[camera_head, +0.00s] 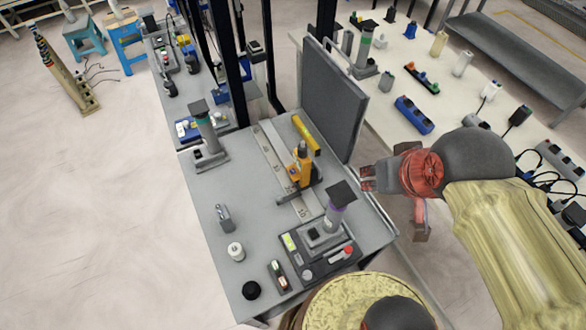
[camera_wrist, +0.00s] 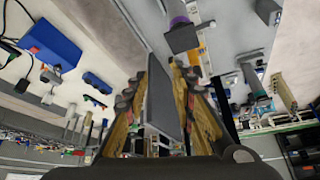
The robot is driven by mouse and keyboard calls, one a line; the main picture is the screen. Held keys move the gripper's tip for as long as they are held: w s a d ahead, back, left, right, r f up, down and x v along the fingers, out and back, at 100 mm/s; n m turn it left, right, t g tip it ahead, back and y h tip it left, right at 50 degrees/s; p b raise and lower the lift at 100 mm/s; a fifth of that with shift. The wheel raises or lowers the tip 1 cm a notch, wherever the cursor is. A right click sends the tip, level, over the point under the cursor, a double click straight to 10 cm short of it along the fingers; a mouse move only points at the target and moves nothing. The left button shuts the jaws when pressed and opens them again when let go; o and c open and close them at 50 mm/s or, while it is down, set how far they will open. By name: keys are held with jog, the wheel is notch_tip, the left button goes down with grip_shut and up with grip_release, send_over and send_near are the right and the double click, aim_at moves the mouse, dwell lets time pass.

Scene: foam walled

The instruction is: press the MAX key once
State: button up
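A dark grey instrument (camera_head: 318,262) sits near the front right of the grey bench. It has a yellow-green display (camera_head: 290,241), a red button (camera_head: 347,250) and a post with a purple band (camera_head: 335,215). A small dark unit (camera_head: 278,276) with coloured spots lies just left of it. No key lettering is readable, so I cannot tell which key is MAX. My gripper (camera_head: 366,179) is beyond the bench's right edge, apart from the instrument and pointing left. In the wrist view my gripper (camera_wrist: 162,112) shows its fingers apart with nothing held between them.
An upright dark panel (camera_head: 333,100) stands at the bench's right edge, close to my gripper. A yellow-orange device (camera_head: 301,168) stands on a rail mid-bench. A white bottle (camera_head: 236,251) and a black knob (camera_head: 251,290) are at front left. A cluttered white table (camera_head: 400,65) lies behind.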

jog(key=shift+c, duration=1.3)
